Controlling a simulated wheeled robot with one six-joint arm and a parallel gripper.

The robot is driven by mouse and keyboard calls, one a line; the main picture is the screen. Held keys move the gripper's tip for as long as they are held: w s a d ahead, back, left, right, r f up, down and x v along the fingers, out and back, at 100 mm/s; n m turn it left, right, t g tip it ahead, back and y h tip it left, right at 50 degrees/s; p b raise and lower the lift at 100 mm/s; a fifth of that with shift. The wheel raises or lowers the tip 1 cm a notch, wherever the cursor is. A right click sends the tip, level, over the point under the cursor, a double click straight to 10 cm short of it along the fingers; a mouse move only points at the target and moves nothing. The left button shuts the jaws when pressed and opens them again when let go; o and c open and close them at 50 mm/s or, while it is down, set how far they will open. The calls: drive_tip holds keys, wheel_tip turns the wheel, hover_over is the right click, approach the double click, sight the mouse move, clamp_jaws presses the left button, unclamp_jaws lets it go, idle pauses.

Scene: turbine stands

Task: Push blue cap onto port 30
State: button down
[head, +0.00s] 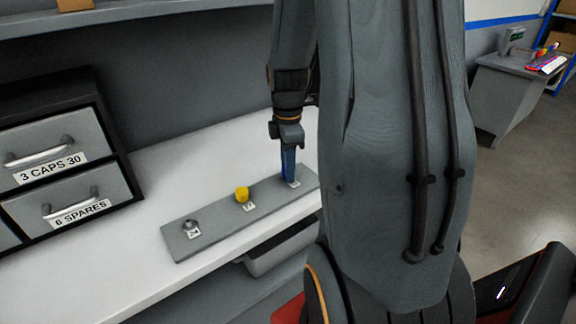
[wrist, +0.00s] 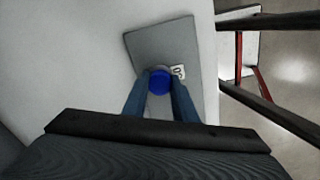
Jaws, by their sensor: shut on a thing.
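The blue cap (wrist: 160,82) sits between my gripper's two blue fingertips in the wrist view, over the end of the grey port plate (wrist: 165,45). My gripper (head: 289,177) points down in the head view, shut on the cap at the right end of the plate (head: 217,228). A white label (wrist: 178,72), partly readable with a 0, lies beside the cap. The port under the cap is hidden, so I cannot tell how far the cap is on it. In the head view the fingers hide the cap.
A yellow cap (head: 242,194) sits on the plate's middle port, and a bare grey port (head: 190,225) is at its left end. A drawer unit (head: 62,170) labelled "3 CAPS 30" and "6 SPARES" stands left. The white bench top (head: 165,170) is clear around the plate.

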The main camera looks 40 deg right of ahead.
drive_tip(key=shift+s+f, duration=0.2)
drive_tip(key=shift+f, duration=0.15)
drive_tip(key=c, duration=1.4)
unclamp_jaws()
drive_tip(key=shift+a, duration=0.1)
drive_tip(key=shift+c, duration=0.8)
drive_tip(key=o, duration=0.4)
drive_tip(key=shift+r+p, duration=0.4)
drive_tip(key=shift+r, duration=0.05)
drive_tip(key=shift+c, duration=0.2)
wheel_tip(320, 180, up, 6)
drive_tip(key=p, duration=0.6)
drive_tip(key=shift+w+r, duration=0.15)
drive_tip(key=shift+r, duration=0.1)
